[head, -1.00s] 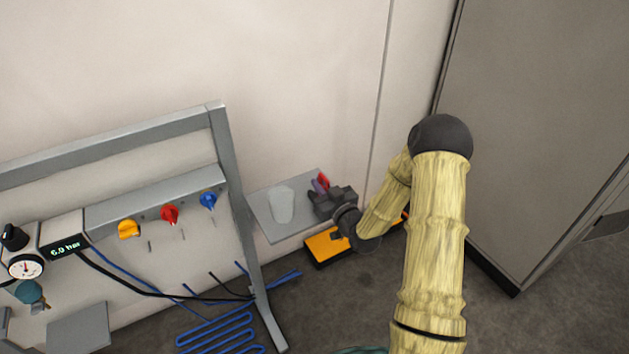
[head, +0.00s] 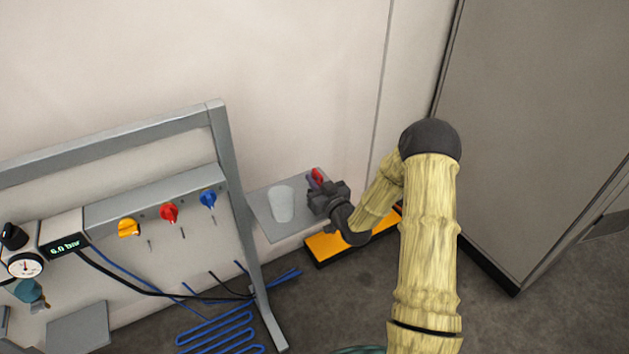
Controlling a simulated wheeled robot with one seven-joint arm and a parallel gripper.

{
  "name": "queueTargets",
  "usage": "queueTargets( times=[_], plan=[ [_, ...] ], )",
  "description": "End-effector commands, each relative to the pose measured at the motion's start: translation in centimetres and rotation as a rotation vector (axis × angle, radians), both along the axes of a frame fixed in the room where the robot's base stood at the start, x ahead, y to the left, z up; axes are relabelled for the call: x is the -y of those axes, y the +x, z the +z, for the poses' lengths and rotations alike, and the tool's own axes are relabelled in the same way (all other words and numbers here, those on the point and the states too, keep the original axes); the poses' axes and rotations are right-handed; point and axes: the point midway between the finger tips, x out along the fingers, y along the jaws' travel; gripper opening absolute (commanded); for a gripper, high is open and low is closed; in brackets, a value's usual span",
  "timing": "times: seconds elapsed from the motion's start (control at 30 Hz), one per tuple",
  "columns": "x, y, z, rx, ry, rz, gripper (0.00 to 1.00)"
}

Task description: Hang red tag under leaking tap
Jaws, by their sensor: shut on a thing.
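The red tag (head: 317,176) shows as a small red piece at the tips of my gripper (head: 316,189), over the grey shelf (head: 262,218). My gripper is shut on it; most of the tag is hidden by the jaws. Three taps sit on the grey rail to the left: yellow (head: 129,227), red (head: 169,212) and blue (head: 208,198). A thin pin or hook shows below each tap. I cannot tell from this view which tap leaks.
A translucent cup (head: 281,204) stands on the shelf, just left of my gripper. The frame post (head: 239,210) rises between shelf and taps. A pressure display (head: 66,246) and gauge (head: 25,265) are at far left. A yellow-orange box (head: 338,245) lies below my wrist.

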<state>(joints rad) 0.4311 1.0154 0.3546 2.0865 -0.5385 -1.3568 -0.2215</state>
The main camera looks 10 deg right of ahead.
Motion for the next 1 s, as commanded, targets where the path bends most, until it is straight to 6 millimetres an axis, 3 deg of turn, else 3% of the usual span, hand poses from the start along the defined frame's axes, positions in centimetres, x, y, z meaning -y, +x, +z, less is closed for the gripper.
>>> queueTargets(
  times=[0.03, 0.1, 0.17, 0.6, 0.77, 1.0],
  plan=[
    [0.0, 0.0, -0.3, 0.0, 0.0, 0.0, 0.0],
    [0.0, 0.0, -0.1, 0.0, 0.0, 0.0, 0.19],
    [0.0, 0.0, -0.1, 0.0, 0.0, 0.0, 0.29],
    [0.0, 0.0, 0.0, -0.001, 0.001, -0.001, 0.29],
    [0.8, -2.2, -0.3, -0.003, 0.0, -0.001, 0.29],
    [1.6, -6.8, -1.2, -0.004, 0.001, -0.002, 0.29]
  ],
)
